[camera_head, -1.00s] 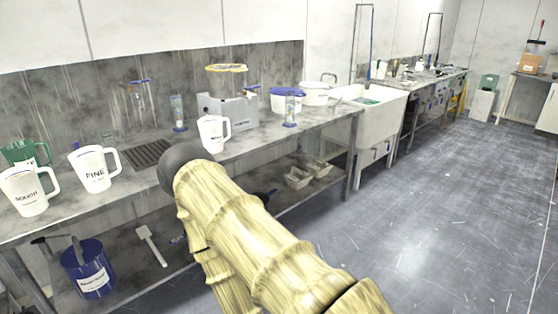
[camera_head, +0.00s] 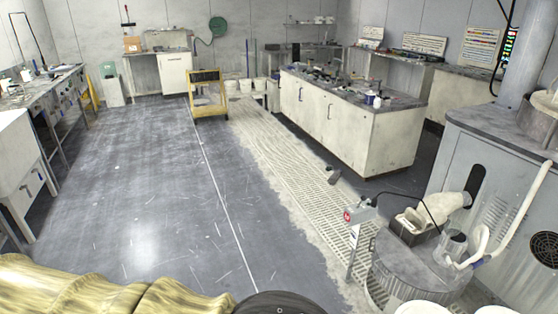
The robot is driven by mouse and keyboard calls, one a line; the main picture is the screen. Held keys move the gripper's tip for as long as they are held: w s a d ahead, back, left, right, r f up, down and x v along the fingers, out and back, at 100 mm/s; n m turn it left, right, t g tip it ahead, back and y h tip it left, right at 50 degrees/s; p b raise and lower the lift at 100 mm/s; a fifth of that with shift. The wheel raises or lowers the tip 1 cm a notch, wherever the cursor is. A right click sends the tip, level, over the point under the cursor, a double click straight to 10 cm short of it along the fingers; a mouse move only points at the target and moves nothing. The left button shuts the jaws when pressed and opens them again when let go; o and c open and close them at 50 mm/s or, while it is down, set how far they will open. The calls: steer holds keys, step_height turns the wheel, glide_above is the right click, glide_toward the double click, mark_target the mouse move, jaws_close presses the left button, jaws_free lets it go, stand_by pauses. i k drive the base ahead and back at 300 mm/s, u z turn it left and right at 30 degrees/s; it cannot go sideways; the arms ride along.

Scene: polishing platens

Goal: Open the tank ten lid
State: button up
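I cannot make out a tank marked ten or its lid in the head view. Pale round tops (camera_head: 424,307) show at the bottom edge on the right, cut off by the frame, and no label on them is readable. My arm in its yellowish sleeve lies along the bottom left, with a dark round part at the bottom middle. My gripper's fingers are not in view.
A grey round machine (camera_head: 412,275) and a large grey cabinet (camera_head: 455,160) stand at the right. A cream island bench (camera_head: 345,125) and a yellow cart (camera_head: 209,96) stand farther back. The blue-grey floor (camera_head: 140,190) is open at left and middle.

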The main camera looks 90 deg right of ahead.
mark_target(403, 263)
steer(key=z, duration=3.85)
steer(key=k, duration=0.6)
steer(key=u, duration=0.55)
steer(key=i, duration=1.4)
steer(key=z, duration=0.6)
